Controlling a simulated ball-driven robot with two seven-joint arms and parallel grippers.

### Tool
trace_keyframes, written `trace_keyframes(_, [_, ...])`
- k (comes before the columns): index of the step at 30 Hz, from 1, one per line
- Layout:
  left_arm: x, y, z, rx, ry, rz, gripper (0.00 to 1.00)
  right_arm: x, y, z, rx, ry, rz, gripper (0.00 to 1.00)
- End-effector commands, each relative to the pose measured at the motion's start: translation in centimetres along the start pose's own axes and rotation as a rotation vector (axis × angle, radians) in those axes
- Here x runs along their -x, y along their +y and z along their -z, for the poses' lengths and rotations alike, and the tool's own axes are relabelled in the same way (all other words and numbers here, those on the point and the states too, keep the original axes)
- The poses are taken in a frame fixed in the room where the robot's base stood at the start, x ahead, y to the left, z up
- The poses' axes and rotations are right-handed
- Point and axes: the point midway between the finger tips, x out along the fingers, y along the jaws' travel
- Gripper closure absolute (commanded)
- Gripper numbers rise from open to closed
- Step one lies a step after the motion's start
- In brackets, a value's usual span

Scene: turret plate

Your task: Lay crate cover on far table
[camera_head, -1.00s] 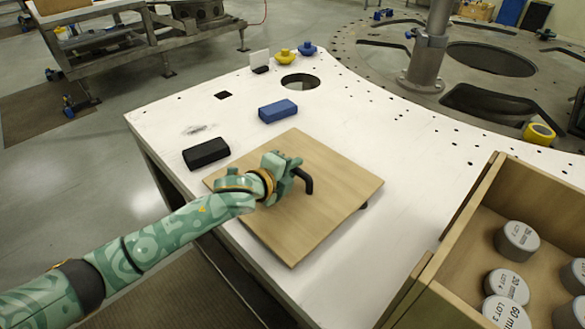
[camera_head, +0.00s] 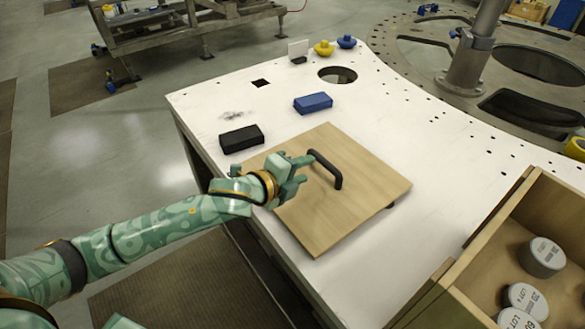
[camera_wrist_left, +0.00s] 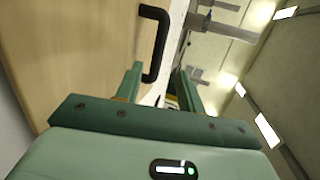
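The crate cover (camera_head: 335,220), a square light-wood board with a black bar handle (camera_head: 325,168), lies on the white table (camera_head: 430,135). My left gripper (camera_head: 303,170) is just left of the handle in the head view, above the cover. In the left wrist view its two fingers (camera_wrist_left: 160,85) are apart with nothing held between them. The handle (camera_wrist_left: 158,42) shows just beyond the fingertips there, and the cover (camera_wrist_left: 75,50) fills the left side. The open wooden crate (camera_head: 470,262) at lower right holds several grey labelled cylinders. My right gripper is not in view.
A black block (camera_head: 241,139) and a blue block (camera_head: 313,103) lie behind the cover. Table space right of the blue block is clear.

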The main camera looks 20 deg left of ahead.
Motion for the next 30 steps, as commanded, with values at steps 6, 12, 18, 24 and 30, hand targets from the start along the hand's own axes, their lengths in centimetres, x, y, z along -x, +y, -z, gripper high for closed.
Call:
trace_keyframes(6, [3.0, 0.0, 0.0, -0.001, -0.001, 0.0, 0.61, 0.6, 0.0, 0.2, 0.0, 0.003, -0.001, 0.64])
trace_keyframes(12, [3.4, 0.0, 0.0, 0.0, -0.001, 0.0, 0.61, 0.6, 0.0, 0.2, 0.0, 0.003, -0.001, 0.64])
trace_keyframes(18, [3.3, 0.0, 0.0, 0.0, -0.001, 0.0, 0.61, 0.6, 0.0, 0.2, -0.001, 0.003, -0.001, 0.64])
trace_keyframes(24, [3.3, 0.0, 0.0, 0.0, -0.001, 0.0, 0.61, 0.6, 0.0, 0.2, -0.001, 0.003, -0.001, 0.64])
trace_keyframes(30, [3.3, 0.1, -0.1, 0.005, -0.001, 0.0, 0.61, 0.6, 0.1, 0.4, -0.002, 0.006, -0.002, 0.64])
